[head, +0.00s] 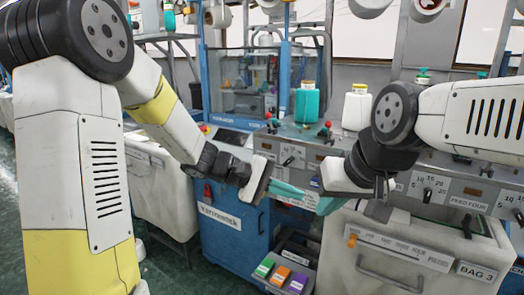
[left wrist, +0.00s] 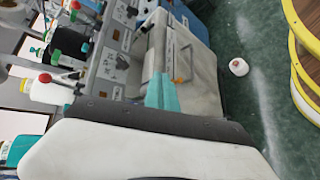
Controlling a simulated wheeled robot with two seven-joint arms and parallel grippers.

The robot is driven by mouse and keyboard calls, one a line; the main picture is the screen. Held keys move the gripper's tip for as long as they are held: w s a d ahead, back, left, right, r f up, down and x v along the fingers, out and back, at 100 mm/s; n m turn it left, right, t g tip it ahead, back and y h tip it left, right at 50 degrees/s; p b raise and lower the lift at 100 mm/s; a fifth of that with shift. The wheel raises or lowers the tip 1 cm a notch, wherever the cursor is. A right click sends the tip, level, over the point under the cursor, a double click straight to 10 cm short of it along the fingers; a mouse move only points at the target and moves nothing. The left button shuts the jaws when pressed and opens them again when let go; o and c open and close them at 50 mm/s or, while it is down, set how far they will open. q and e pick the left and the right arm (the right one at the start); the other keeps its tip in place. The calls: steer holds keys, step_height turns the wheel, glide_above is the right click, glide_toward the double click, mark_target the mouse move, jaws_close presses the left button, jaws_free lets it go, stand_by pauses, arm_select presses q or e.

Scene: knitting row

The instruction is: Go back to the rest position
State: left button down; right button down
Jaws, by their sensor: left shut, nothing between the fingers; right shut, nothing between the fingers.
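My left gripper (head: 288,189) is in the middle of the head view, its teal fingers shut and empty. It also shows in the left wrist view (left wrist: 161,92), with its teal fingers together. My right gripper (head: 328,205) is just right of it, its teal fingers shut and empty, pointing down and left. The two grippers' fingertips are close to each other in the picture; I cannot tell whether they touch. Both arms are raised in front of the machine row.
A blue knitting machine (head: 232,225) stands behind my left gripper. A grey bag bin marked BAG 3 (head: 400,270) is below my right gripper. A white spool (left wrist: 238,67) lies on the green floor.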

arm_select(q)
steer(key=s+a+r+m+t+y, duration=0.2)
steer(key=s+a+y, duration=0.3)
steer(key=a, duration=0.7)
steer(key=s+a+r+m+t+y, duration=0.3)
steer(key=s+a+y, duration=0.3)
steer(key=s+a, duration=0.3)
steer(key=a+r, duration=0.1)
steer(key=a, duration=0.2)
steer(key=shift+s+t, duration=0.15)
steer(key=shift+t, duration=0.15)
steer(key=shift+a, duration=0.1)
